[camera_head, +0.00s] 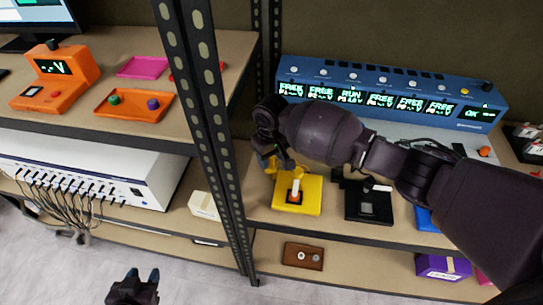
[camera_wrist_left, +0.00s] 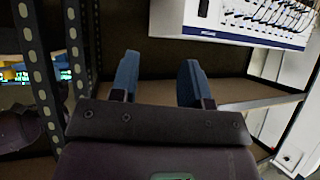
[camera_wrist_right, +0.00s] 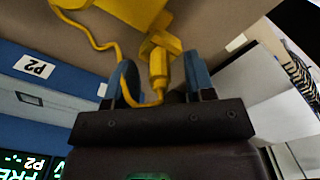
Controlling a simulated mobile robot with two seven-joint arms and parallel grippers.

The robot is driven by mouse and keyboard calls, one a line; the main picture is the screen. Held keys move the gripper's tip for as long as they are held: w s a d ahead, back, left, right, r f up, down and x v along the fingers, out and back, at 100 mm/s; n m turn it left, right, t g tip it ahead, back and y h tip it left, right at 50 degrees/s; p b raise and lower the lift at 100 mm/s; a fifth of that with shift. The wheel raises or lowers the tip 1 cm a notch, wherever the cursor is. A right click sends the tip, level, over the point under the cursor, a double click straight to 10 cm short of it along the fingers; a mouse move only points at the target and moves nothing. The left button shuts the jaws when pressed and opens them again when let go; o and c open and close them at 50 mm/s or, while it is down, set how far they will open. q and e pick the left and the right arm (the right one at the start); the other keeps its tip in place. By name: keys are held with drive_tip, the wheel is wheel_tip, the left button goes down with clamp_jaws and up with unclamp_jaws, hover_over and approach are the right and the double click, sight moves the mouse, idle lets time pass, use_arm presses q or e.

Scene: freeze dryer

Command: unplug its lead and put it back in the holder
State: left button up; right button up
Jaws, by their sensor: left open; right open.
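A yellow plug (camera_wrist_right: 162,72) with a thin yellow lead (camera_wrist_right: 118,60) shows in the right wrist view. It lies between the two blue fingertips of my right gripper (camera_wrist_right: 162,82), which are apart and not closed on it. The far end of the plug meets a small yellow block; I cannot tell whether it is seated there. In the head view my right gripper (camera_head: 268,158) is at the yellow unit (camera_head: 312,196) with the white lever, and the arm hides part of that area. My left gripper (camera_head: 140,280) is open and empty, low in front of the shelves; its fingers (camera_wrist_left: 155,80) show in the left wrist view.
A blue panel (camera_head: 390,92) with several lit displays stands at the shelf's back. A black unit (camera_head: 368,202) sits right of the yellow one. A dark upright post (camera_head: 207,110) divides the shelves. A white box with several cables (camera_head: 90,165) stands on the lower left shelf.

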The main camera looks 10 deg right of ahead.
wheel_tip(320, 180, up, 5)
drive_tip(key=shift+p, duration=0.55)
wheel_tip(320, 180, up, 4)
drive_tip(key=shift+p, duration=0.3)
use_arm(q)
drive_tip(key=shift+s+r, duration=0.1)
drive_tip(key=shift+r, duration=0.65)
use_arm(e)
drive_tip(key=shift+r, duration=0.9)
